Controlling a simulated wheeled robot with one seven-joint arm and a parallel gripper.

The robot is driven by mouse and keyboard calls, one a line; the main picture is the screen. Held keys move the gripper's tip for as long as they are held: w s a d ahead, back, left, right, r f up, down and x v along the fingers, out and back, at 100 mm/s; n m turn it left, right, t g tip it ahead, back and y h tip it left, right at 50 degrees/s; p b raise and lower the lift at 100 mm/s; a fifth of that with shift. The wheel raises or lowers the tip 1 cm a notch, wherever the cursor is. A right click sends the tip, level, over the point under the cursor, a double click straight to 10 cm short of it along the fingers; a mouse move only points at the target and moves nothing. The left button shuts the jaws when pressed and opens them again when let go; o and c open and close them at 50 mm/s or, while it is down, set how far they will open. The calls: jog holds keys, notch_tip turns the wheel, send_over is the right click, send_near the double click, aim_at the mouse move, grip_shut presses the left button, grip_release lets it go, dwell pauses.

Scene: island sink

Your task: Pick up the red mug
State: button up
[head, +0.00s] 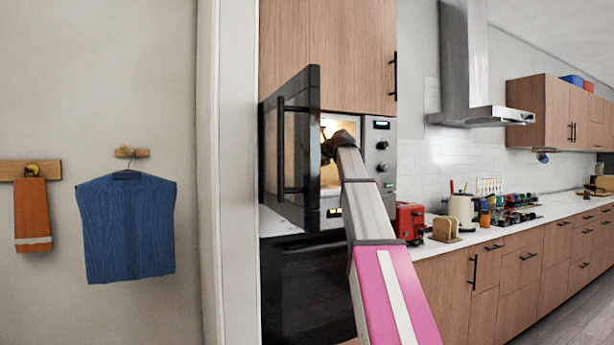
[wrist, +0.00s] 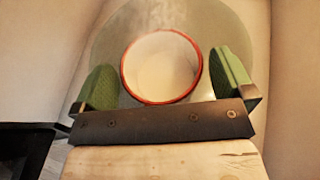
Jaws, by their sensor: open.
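The red mug (wrist: 160,66) shows in the wrist view as a round red rim with a pale inside, seen from above. It stands on a round glass plate (wrist: 112,42) inside the microwave. My gripper (wrist: 170,80) is open, with one green finger pad on each side of the mug. There is a gap between the mug and each pad. In the head view my arm reaches into the lit microwave (head: 380,165), and my gripper (head: 335,145) is at its opening. The mug cannot be made out there. Its handle is not visible in the wrist view.
The microwave door (head: 298,150) stands open to the left of my arm. Pale cavity walls lie close on both sides in the wrist view.

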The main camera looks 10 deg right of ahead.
jog(key=c, duration=1.3)
jog(key=shift+r, duration=0.2)
